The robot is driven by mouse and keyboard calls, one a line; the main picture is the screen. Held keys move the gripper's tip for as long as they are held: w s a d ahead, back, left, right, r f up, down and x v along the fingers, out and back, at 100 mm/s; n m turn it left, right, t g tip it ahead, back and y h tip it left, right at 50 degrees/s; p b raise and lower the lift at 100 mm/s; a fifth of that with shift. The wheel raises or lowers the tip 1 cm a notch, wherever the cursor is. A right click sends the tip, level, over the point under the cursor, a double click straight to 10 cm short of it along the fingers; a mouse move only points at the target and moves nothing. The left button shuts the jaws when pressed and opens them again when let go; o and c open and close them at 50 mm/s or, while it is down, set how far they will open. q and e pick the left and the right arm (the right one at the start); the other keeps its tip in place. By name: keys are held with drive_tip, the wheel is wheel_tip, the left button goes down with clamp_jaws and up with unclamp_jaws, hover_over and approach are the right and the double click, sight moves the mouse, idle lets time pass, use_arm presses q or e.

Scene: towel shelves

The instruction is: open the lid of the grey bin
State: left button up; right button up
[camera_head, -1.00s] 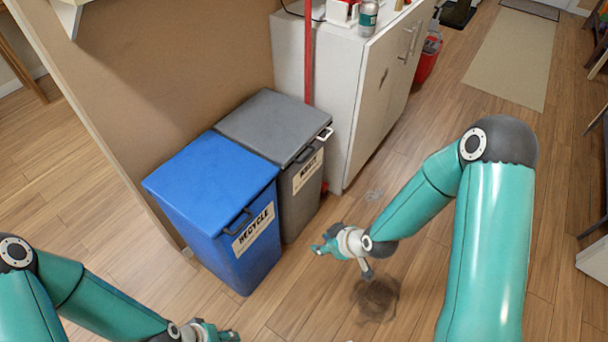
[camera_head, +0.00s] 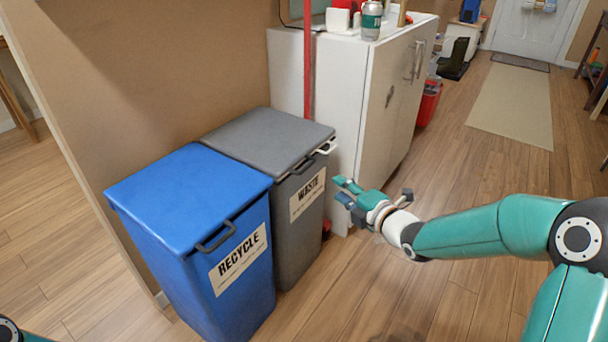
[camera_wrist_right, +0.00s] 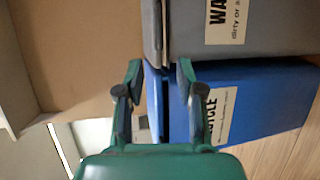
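The grey bin (camera_head: 301,232) with the WASTE label stands against the wall in the head view. Its grey lid (camera_head: 268,138) is shut, with a dark handle (camera_head: 302,166) at its front edge. My right gripper (camera_head: 346,190) is in front and to the right of the grey bin, apart from it. In the right wrist view the two fingers (camera_wrist_right: 158,72) are spread with nothing between them. The grey bin's labelled side (camera_wrist_right: 262,28) fills the top right there. My left gripper is out of view; only a bit of my left arm shows.
The blue RECYCLE bin (camera_head: 193,198) stands beside the grey bin on the left. A white cabinet (camera_head: 341,105) stands close on the right, with a can (camera_head: 371,20) on top. A red pole (camera_head: 307,62) rises behind the grey bin. The floor in front is free.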

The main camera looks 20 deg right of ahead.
sight(308, 166)
drive_tip(key=b+x, duration=0.2)
drive_tip(key=x, duration=1.3)
drive_tip(key=shift+w+f, duration=0.1)
drive_tip(key=shift+w, duration=0.15)
drive_tip(key=shift+c, duration=0.2)
clamp_jaws()
